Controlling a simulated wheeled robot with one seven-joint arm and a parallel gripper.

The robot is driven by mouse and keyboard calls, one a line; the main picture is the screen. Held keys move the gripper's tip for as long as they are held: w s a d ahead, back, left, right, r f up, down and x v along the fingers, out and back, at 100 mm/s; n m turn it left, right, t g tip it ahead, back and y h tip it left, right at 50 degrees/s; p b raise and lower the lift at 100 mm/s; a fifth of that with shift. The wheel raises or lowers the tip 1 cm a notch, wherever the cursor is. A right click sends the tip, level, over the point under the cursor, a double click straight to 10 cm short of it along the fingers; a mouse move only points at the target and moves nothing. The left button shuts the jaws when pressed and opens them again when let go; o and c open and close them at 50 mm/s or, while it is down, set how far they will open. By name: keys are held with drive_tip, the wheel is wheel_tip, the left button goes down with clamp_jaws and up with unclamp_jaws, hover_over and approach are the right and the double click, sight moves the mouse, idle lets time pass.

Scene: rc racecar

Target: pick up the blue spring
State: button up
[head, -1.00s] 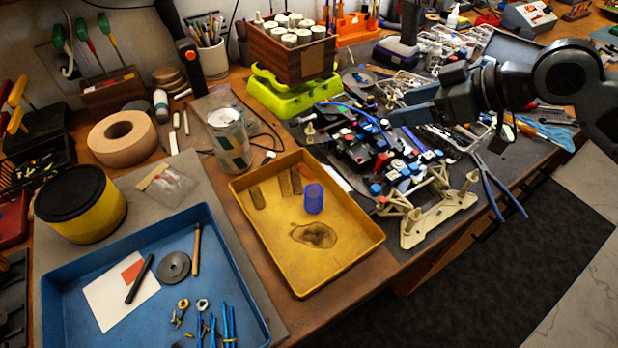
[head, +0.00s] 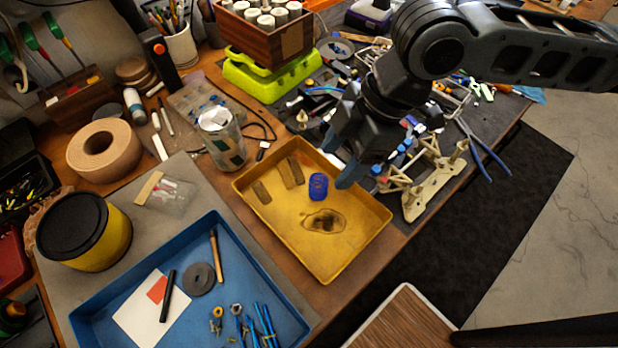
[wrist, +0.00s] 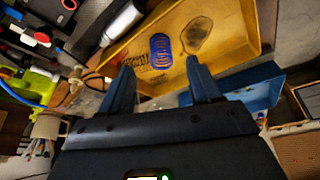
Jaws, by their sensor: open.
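The blue spring (head: 318,186) stands in the yellow tray (head: 345,260), near the tray's right side. In the wrist view the spring (wrist: 161,50) shows its coils, beyond and between my fingertips. My gripper (head: 345,165) is at the right edge of the tray, above it and just right of the spring. In the wrist view my gripper (wrist: 160,72) has its two blue fingers apart with nothing between them. The spring is clear of both fingers.
Wooden pieces (head: 290,172) and a dark oval patch (head: 325,221) are in the yellow tray. A blue tray (head: 100,290) with tools is at the lower left. A cream frame part (head: 432,190) lies to the right.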

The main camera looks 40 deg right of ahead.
sight(321, 192)
drive_tip(key=shift+x, duration=3.5)
drive_tip(key=shift+a, duration=0.1)
drive_tip(key=c, duration=1.1)
